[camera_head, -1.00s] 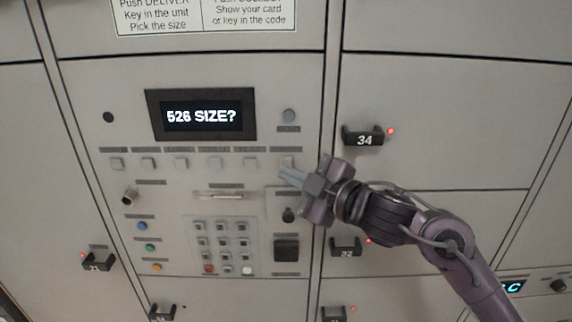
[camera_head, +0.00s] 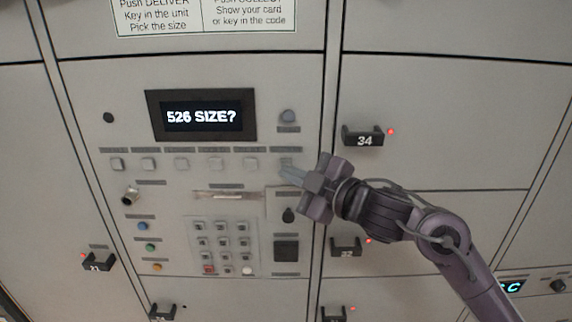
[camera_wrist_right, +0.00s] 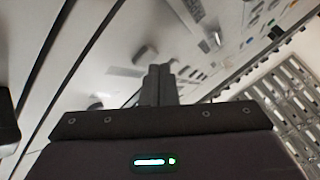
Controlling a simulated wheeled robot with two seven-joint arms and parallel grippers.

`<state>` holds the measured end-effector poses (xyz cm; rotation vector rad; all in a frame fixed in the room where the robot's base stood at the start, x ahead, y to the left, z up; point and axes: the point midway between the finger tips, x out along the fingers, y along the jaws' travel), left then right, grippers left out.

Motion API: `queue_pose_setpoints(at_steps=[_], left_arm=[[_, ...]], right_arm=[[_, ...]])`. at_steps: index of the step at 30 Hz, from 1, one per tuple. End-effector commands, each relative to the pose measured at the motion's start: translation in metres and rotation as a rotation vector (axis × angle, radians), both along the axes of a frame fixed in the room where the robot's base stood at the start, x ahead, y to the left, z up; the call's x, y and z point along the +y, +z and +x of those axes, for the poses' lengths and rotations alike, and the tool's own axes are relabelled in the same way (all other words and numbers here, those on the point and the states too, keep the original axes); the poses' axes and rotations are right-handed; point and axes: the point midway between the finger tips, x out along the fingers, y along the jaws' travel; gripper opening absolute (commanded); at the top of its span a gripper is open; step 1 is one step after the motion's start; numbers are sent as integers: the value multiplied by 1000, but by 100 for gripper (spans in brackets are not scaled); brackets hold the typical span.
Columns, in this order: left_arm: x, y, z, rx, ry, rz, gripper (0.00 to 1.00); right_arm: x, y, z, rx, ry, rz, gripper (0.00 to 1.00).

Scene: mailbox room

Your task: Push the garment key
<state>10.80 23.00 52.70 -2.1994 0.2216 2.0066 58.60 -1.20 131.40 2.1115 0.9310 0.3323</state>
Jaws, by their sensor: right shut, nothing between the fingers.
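A row of small square keys runs below the display (camera_head: 203,115), which reads "526 SIZE?". The labels over the keys are too small to read, so I cannot tell which one is the garment key. My right gripper (camera_head: 284,172) is shut and empty, its fingertips at the rightmost key (camera_head: 287,161) of the row and partly covering it. I cannot tell whether they touch it. In the right wrist view the closed fingers (camera_wrist_right: 159,84) point at the panel. My left gripper is not in view.
A number keypad (camera_head: 222,240) sits below the row, with a slot (camera_head: 225,195) above it. A round button (camera_head: 289,116) is above the rightmost key. Locker handles, such as number 34 (camera_head: 362,136), stick out to the right near my arm.

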Motion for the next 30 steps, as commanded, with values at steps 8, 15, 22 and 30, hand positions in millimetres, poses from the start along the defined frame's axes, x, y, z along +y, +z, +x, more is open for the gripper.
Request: queue_pose_setpoints(at_steps=[8, 15, 22, 30], left_arm=[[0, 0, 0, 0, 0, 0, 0], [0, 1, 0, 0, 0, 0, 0], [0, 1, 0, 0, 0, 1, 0], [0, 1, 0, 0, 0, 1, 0]], right_arm=[[0, 0, 1, 0, 0, 0, 0], [0, 0, 4, 0, 0, 0, 0], [0, 0, 7, 1, -1, 0, 0], [0, 0, 9, 0, -1, 0, 0]])
